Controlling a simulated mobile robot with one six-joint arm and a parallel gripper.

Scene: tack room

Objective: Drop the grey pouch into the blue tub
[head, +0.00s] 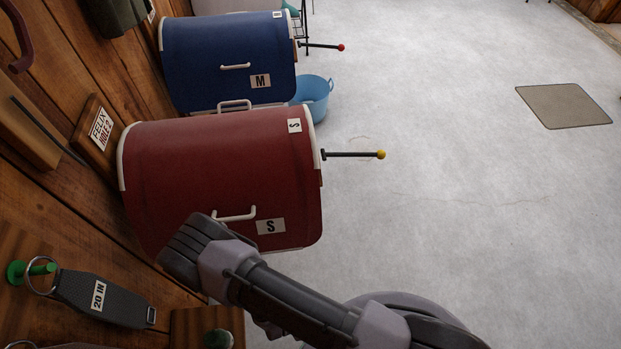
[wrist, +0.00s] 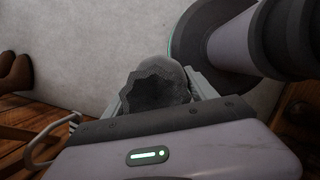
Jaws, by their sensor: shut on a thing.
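The blue tub (head: 316,96) stands on the floor in the head view, beyond the red saddle rack and partly hidden by the blue one. My gripper (wrist: 161,86) shows in the wrist view, shut on a dark grey thing with a scalloped edge, which looks like the grey pouch (wrist: 157,90). The pouch sits between the two fingers, above the floor. In the head view my arm crosses the lower middle, and I cannot make out the fingers or the pouch there.
A red rack marked S (head: 225,178) and a blue rack marked M (head: 225,55) jut from the wooden wall. Rods with a yellow knob (head: 381,155) and a red knob (head: 341,48) stick out over the floor. A grey tag (head: 110,297) hangs low left. Open floor lies right.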

